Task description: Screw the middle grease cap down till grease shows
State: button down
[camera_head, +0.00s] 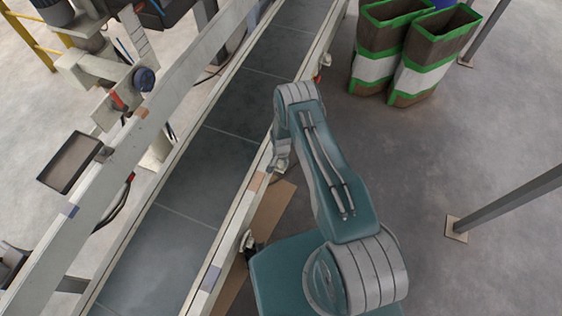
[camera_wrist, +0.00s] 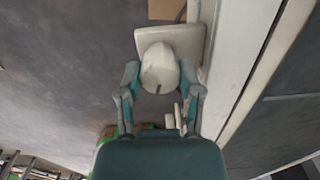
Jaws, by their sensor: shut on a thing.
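The middle grease cap (camera_wrist: 160,66) is pale and rounded, with a dark notch on its near edge. In the wrist view it sits in front of a pale square plate (camera_wrist: 192,38) beside the conveyor rail. The two fingers of my gripper (camera_wrist: 160,80) stand on either side of the cap and are shut on it. I make out no grease around it. In the head view my gripper (camera_head: 281,158) is at the conveyor's right side rail, and the arm hides most of the cap there.
The conveyor belt (camera_head: 205,165) runs along the left of my arm. A tan board (camera_head: 265,222) lies on the floor beside the rail. Brown, green-edged bags (camera_head: 428,55) stand at the upper right. A grey post (camera_head: 505,203) rises at the right. The floor between is clear.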

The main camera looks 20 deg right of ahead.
aim_at(280, 162)
jog(key=m, duration=1.2)
jog(key=shift+a+m, duration=0.1)
jog(key=shift+m, duration=0.2)
dwell(0.4)
jog(key=shift+c, duration=1.3)
grip_release()
notch_tip(280, 162, up, 12)
